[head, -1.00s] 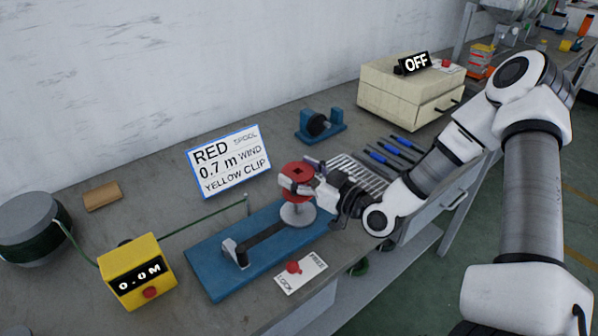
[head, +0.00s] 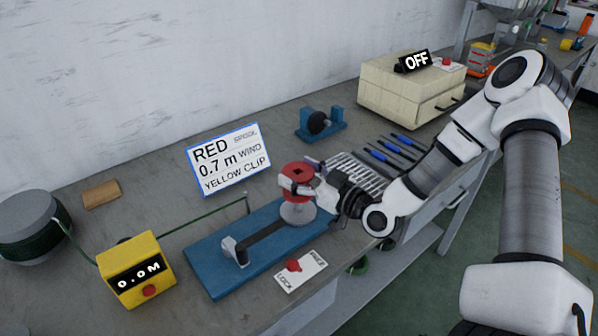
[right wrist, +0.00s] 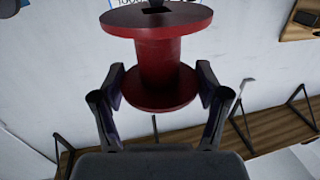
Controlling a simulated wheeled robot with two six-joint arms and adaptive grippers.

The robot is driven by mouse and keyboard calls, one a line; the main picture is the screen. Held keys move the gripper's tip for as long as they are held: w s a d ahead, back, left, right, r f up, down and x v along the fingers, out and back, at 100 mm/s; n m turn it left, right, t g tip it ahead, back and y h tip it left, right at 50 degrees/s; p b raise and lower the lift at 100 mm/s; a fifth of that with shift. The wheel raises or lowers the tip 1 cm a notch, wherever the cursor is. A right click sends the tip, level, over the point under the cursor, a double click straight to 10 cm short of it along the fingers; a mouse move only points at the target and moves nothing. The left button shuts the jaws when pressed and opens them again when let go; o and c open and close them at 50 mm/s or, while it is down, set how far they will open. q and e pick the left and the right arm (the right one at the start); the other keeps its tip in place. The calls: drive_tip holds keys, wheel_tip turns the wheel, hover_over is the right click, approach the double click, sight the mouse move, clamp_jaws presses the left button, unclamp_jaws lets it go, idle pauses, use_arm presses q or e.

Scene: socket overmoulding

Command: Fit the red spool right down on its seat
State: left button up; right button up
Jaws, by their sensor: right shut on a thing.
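The red spool (head: 298,171) is upright above the pale round seat (head: 297,214) on the blue winding base (head: 215,262). My right gripper (head: 300,187) is shut on the spool from the right side. In the right wrist view the red spool (right wrist: 158,62) stands between the two dark fingers of the right gripper (right wrist: 160,82), with both flanges showing. My left gripper is not in view.
A red knob on a LOCK/FREE plate (head: 301,272) lies in front of the base. A yellow counter (head: 136,272) reads 0.0 m, with green cord running to a guide. A sign (head: 228,160), a blue stand (head: 320,125), a wire rack (head: 357,176) and blue-handled tools stand behind.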

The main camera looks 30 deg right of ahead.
drive_tip(key=shift+f+b, duration=1.85)
drive_tip(key=shift+f, duration=0.3)
drive_tip(key=o, duration=1.2)
drive_tip(key=shift+c, duration=0.2)
drive_tip(key=shift+r, duration=0.1)
wheel_tip(320, 180, up, 10)
